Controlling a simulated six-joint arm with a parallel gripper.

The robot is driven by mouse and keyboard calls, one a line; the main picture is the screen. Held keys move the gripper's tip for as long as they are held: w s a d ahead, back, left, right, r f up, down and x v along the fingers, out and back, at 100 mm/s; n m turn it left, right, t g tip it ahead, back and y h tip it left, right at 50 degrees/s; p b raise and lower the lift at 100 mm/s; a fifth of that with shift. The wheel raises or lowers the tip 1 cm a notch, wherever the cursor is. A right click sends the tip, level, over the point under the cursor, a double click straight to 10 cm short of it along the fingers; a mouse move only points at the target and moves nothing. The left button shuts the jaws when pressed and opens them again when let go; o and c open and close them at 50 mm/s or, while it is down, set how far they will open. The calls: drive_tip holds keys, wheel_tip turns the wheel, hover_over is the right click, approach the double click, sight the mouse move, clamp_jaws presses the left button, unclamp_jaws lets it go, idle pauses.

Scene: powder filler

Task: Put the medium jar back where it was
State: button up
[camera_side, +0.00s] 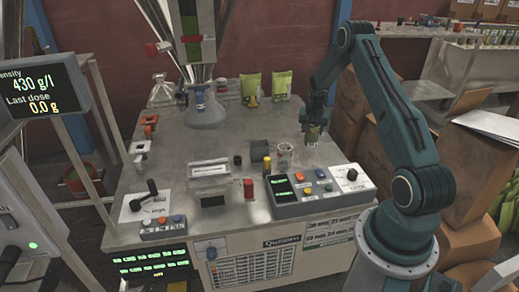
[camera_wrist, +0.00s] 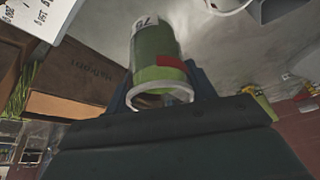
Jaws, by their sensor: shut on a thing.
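My gripper (camera_side: 315,122) is over the right part of the grey worktop, pointing down. It is shut on a jar with green contents (camera_side: 312,136); only the lower part of that jar shows in the side view. In the wrist view the jar (camera_wrist: 155,50) sits between the blue fingers of my gripper (camera_wrist: 162,92), with a white rim, a red patch and a white label. I cannot tell whether its base touches the worktop. A clear jar (camera_side: 285,155) stands on the worktop to the left of my gripper.
A dark cylinder (camera_side: 260,150) stands left of the clear jar. A button panel (camera_side: 318,190) is at the front right. Two green pouches (camera_side: 281,85) stand at the back, beside the filler's funnel (camera_side: 206,110). Cardboard boxes (camera_side: 362,110) are off the worktop's right edge.

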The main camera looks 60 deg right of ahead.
sight(310, 142)
wheel_tip(310, 142, down, 10)
drive_tip(key=shift+r, duration=0.2)
drive_tip(key=shift+f, duration=1.9)
drive_tip(key=shift+f, duration=0.15)
drive_tip(key=o, duration=1.2)
drive_tip(key=shift+c, duration=0.2)
drive_tip(key=shift+v, duration=6.15)
drive_tip(key=shift+d, duration=0.15)
